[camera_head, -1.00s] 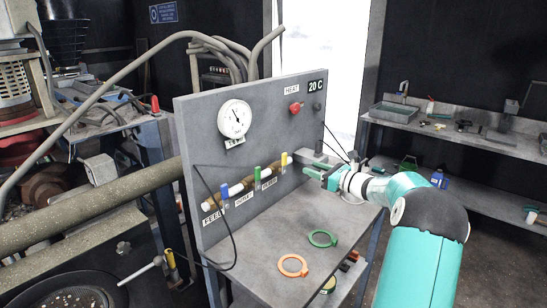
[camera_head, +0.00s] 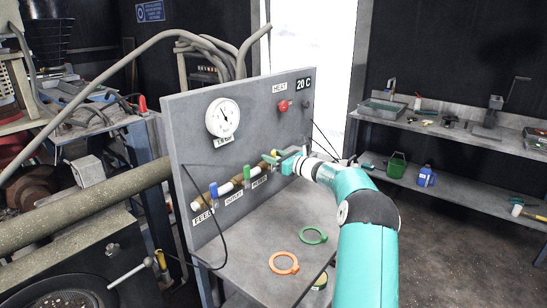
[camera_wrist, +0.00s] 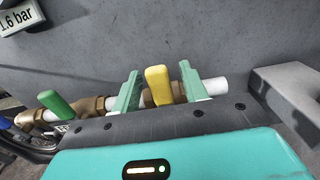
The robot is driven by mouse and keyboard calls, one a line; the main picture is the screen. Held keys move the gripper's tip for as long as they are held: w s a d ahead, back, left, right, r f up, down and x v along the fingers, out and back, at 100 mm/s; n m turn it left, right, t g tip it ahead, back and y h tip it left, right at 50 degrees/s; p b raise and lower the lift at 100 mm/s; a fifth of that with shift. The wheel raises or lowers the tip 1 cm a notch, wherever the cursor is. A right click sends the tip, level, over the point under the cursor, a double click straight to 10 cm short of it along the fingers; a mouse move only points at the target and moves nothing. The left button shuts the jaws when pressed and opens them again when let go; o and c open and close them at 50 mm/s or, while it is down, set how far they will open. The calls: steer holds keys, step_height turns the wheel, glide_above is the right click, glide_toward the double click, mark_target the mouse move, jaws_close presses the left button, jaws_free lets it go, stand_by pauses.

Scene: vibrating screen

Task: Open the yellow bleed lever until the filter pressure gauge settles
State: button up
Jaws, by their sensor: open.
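The yellow bleed lever (camera_wrist: 158,84) stands up from the pipe (camera_wrist: 212,86) in the wrist view. My gripper (camera_wrist: 160,86) is open, with one green finger on each side of the lever; I cannot tell whether either finger touches it. In the head view my gripper (camera_head: 284,161) is at the right end of the pipe row and hides most of the lever. The round white pressure gauge (camera_head: 222,117) is on the grey panel, its needle too small to read. A label reading 1.6 bar (camera_wrist: 20,17) shows in the wrist view's upper left corner.
A green lever (camera_head: 246,173) and a blue lever (camera_head: 213,190) are on the same pipe, left of my gripper. A grey bracket (camera_wrist: 285,88) is close on the right. A green ring (camera_head: 313,236) and an orange ring (camera_head: 284,264) lie on the bench.

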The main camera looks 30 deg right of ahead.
jaws_close()
steer(key=shift+a, duration=0.1)
stand_by(0.3)
steer(key=shift+s+a+f+n, duration=0.25)
steer(key=shift+a+n, duration=0.35)
steer(key=shift+n, duration=0.95)
steer(key=shift+s+a+f+n, duration=0.25)
steer(key=shift+a+n, duration=0.35)
steer(key=shift+n, duration=1)
steer(key=shift+s+a+f+n, duration=0.25)
steer(key=shift+a+n, duration=0.35)
steer(key=shift+n, duration=0.95)
steer(key=shift+w, duration=0.1)
